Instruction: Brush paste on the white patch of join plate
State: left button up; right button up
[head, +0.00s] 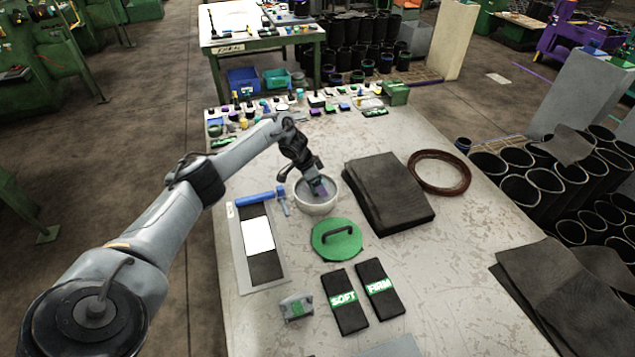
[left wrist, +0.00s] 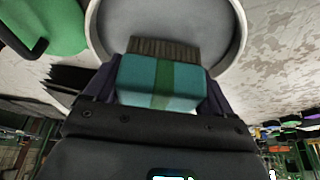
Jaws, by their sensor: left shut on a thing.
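My left gripper (head: 315,180) reaches over the white bowl (head: 333,202), pointing down into it. In the left wrist view my gripper (left wrist: 160,92) is shut on a brush (left wrist: 160,85) with a teal and green body and brown bristles. The bristles are over the grey inside of the bowl (left wrist: 97,38); I cannot tell whether they touch what is in it. The join plate (head: 240,262) lies left of the bowl, with black strips and a white patch (head: 258,234) between them. My right gripper is not in view.
A blue roller-like tool (head: 256,199) lies at the plate's far end. A green lid (head: 337,240), black SOFT (head: 345,301) and FIRM (head: 379,289) blocks and a small grey item (head: 296,307) lie nearer. Black sheets (head: 388,190) and a brown ring (head: 440,187) are right of the bowl.

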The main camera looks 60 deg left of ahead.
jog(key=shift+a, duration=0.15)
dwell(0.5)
pick_arm(q)
jog(key=shift+f, duration=0.5)
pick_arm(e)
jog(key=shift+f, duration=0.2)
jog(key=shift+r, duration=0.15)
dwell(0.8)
pick_arm(q)
jog(key=shift+f, duration=0.1)
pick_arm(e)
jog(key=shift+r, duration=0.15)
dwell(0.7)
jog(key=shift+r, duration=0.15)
pick_arm(q)
notch_tip(320, 180, up, 4)
jog(key=p, duration=0.4)
jog(key=shift+f, duration=0.1)
notch_tip(320, 180, up, 3)
jog(key=p, duration=0.3)
jog(key=shift+r+p, duration=0.2)
jog(key=shift+p, duration=0.15)
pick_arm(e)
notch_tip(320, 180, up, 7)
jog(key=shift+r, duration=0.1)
